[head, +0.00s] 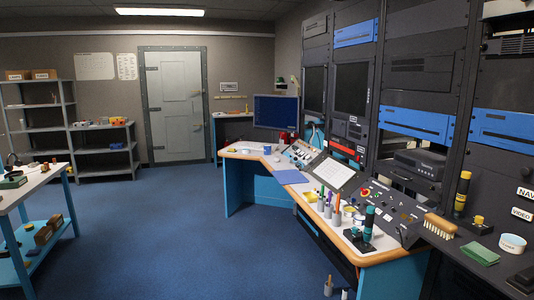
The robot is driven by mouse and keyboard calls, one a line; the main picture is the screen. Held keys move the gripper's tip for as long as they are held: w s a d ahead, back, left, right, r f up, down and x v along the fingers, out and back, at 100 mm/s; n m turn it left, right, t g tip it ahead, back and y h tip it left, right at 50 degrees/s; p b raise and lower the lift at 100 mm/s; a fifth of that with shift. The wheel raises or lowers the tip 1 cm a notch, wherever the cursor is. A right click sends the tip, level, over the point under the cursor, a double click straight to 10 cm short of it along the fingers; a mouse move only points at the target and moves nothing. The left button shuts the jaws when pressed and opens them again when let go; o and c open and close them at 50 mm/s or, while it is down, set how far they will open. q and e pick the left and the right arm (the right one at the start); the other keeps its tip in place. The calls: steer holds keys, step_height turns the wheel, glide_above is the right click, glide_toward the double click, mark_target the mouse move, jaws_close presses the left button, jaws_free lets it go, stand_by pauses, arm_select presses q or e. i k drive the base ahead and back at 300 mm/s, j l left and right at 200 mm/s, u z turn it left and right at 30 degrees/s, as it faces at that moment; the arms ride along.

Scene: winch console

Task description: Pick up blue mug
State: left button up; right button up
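I cannot make out a blue mug for certain in the head view. The long console desk (262,158) runs from the middle toward the right and carries many small items. A small white cup-like thing (267,149) stands on its far part. Neither of my grippers is in view.
Blue floor (165,225) between is clear. Small grey cylinders (328,286) show at the bottom edge.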

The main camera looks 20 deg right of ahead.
mark_target(267, 148)
steer(key=i+j+z, duration=0.2)
steer(key=i, duration=4.85)
steer(key=l, duration=0.1)
